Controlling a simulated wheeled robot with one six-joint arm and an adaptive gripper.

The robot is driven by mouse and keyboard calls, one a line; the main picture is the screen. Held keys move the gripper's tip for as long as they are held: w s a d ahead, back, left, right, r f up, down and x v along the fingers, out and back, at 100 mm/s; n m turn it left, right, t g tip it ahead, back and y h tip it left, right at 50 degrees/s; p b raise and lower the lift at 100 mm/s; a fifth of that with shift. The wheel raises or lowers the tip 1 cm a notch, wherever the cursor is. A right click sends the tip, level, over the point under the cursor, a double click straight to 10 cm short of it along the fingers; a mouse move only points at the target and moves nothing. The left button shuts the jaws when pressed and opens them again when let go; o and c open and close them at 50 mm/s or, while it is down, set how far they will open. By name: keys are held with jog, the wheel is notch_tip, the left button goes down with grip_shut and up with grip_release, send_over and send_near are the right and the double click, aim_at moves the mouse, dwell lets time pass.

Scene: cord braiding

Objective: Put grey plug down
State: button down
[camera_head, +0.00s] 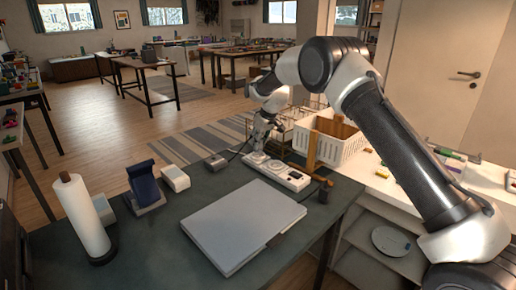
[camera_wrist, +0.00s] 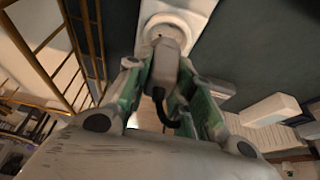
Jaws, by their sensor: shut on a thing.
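My gripper (camera_head: 259,146) is over the back end of the white power strip (camera_head: 277,173) on the dark table. In the wrist view my gripper (camera_wrist: 163,83) is shut on the grey plug (camera_wrist: 166,62), with its black cord curling back between the fingers. The plug's front end is at the round white socket (camera_wrist: 163,25) of the strip; I cannot tell whether it is seated in it. In the head view the plug is too small and covered to make out. A grey box (camera_head: 215,162) with a dark cord lies just left of the strip.
A blue stand (camera_head: 145,187), a white block (camera_head: 175,178) and a paper roll (camera_head: 82,215) are at left.

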jog(key=r, duration=0.6)
jog(key=shift+s+a+r, duration=0.15)
jog(key=shift+a+r, duration=0.2)
jog(key=shift+a, duration=0.05)
jog(key=s+a+f, duration=0.2)
jog(key=s+a, duration=0.2)
jog(key=s, duration=0.4)
notch_tip(320, 180, down, 6)
jog(key=shift+w+f, duration=0.1)
jog(key=shift+w, duration=0.05)
jog(key=shift+f, duration=2.3)
jog(key=shift+f, duration=0.1)
jog(key=c, duration=1.2)
grip_release()
